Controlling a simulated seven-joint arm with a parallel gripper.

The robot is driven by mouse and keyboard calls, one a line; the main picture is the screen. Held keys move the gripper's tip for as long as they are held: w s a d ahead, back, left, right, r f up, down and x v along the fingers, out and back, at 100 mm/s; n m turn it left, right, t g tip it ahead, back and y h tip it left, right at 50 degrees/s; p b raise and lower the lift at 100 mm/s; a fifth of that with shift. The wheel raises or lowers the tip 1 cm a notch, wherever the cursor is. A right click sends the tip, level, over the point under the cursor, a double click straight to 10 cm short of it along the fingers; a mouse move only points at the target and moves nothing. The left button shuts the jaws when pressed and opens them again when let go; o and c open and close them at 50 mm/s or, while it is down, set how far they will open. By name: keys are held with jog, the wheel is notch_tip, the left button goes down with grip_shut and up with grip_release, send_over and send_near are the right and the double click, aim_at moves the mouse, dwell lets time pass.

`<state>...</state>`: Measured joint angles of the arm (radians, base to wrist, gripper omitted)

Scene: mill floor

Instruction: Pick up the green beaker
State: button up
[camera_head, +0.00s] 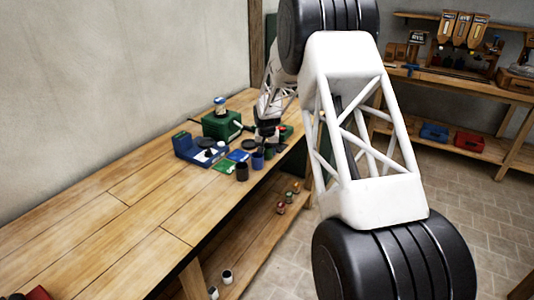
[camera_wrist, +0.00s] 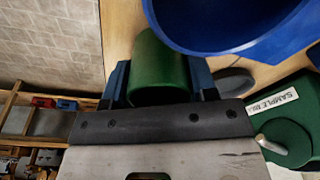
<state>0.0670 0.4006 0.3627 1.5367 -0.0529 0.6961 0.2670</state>
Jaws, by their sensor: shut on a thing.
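The green beaker (camera_wrist: 158,68) is between the two blue fingers of my gripper (camera_wrist: 160,85) in the wrist view. The fingers are shut on its sides. Its lower part is hidden behind the dark gripper bar. In the head view my gripper (camera_head: 267,133) is at the far right part of the wooden workbench (camera_head: 150,205), small and partly dark. I cannot clearly tell the beaker from nearby things there, nor whether it touches the bench.
A large blue object (camera_wrist: 228,25) is close beside the beaker, and a green box labelled "SAMPLE" (camera_wrist: 300,130) stands at right. In the head view, a blue device (camera_head: 190,150), a green box (camera_head: 214,128) and dark cups (camera_head: 242,172) crowd the bench. The near bench is mostly clear.

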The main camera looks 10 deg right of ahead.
jog(key=shift+r, duration=0.15)
notch_tip(320, 180, up, 10)
dwell(0.7)
jog(key=shift+w, duration=0.1)
dwell(0.5)
jog(key=w+a+f+n, duration=0.1)
jog(key=w+a+n, duration=0.2)
jog(key=w+n, duration=0.1)
jog(key=w+a+f+n+y, duration=0.1)
jog(key=w+a+n, duration=0.2)
jog(key=w+n, duration=0.2)
jog(key=shift+w+f, duration=0.4)
jog(key=shift+w, duration=0.55)
jog(key=shift+f, duration=0.2)
jog(key=shift+f, duration=2.7)
jog(key=shift+f, duration=0.6)
